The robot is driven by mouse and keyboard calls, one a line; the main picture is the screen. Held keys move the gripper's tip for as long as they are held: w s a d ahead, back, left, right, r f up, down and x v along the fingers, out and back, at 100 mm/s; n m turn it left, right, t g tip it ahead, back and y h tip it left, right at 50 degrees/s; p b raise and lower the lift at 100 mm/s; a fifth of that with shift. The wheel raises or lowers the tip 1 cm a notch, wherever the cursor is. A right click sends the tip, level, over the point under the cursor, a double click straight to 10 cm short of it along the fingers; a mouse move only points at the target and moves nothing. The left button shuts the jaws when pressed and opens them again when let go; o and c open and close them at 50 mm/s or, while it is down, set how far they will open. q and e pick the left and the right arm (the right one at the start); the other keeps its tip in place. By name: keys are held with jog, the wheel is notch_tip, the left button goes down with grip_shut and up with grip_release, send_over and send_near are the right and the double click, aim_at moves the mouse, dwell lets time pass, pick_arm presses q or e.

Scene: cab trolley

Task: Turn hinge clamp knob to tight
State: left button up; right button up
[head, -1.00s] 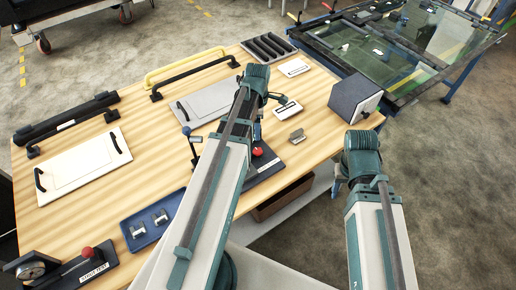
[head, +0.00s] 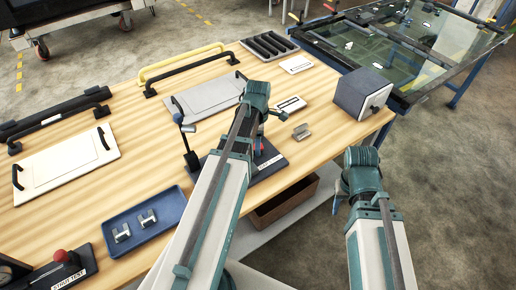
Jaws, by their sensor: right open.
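I cannot tell whether this is the hinge clamp knob. A black fixture base (head: 268,163) with a label and a red knob, mostly hidden, sits behind my left arm. My right gripper (head: 339,192) is open and empty, beyond the table's front edge, below and apart from the box.
A blue tray (head: 177,208) holds two metal pieces. A small metal bracket (head: 301,131) lies left of the box. A black post (head: 190,150) stands near my left arm. A glass-topped frame (head: 400,60) stands behind right. Floor right of the table is clear.

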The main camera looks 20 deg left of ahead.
pick_arm(q)
jog(key=shift+f, duration=0.15)
grip_shut()
dwell(0.4)
